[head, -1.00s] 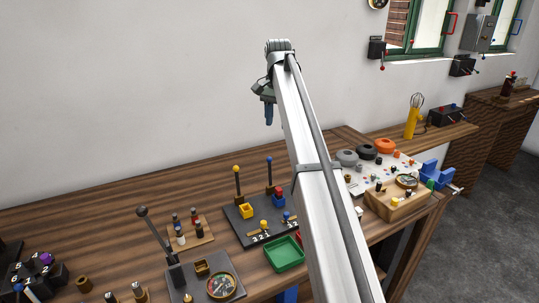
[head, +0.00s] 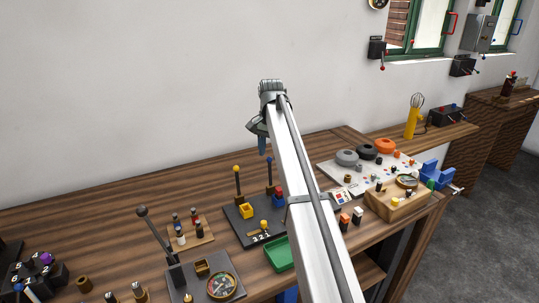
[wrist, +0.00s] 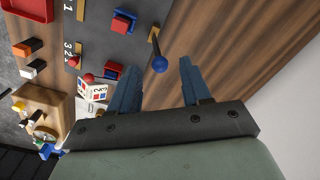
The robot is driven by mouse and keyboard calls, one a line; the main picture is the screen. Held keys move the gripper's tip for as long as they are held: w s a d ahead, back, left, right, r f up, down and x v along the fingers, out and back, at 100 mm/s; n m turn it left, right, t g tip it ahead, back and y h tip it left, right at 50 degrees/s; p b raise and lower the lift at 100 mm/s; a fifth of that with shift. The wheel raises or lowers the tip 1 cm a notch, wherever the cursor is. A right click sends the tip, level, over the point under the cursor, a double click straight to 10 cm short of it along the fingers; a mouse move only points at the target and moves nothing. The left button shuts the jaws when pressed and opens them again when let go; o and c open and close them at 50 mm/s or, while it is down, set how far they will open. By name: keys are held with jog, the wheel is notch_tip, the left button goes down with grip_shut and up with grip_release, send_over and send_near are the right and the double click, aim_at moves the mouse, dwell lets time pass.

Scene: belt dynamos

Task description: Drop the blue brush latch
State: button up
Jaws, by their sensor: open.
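The blue latch is an upright rod with a blue ball knob (head: 269,160) at the back of a dark board (head: 238,229). In the wrist view, its blue knob (wrist: 159,64) shows just past the fingertips, roughly between them, with the rod leaning away above it. My gripper (wrist: 158,75) is open and empty, its two blue-grey fingers apart. In the head view, my gripper (head: 263,147) hangs just above the knob, pointing down. I cannot tell whether any finger touches the knob.
A similar yellow-knobbed rod (head: 237,169) stands left of it. A green tray (head: 279,254) and a tall black lever (head: 153,232) are nearer.

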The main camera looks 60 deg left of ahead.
jog(key=shift+f, duration=0.85)
jog(key=shift+c, duration=0.5)
grip_shut()
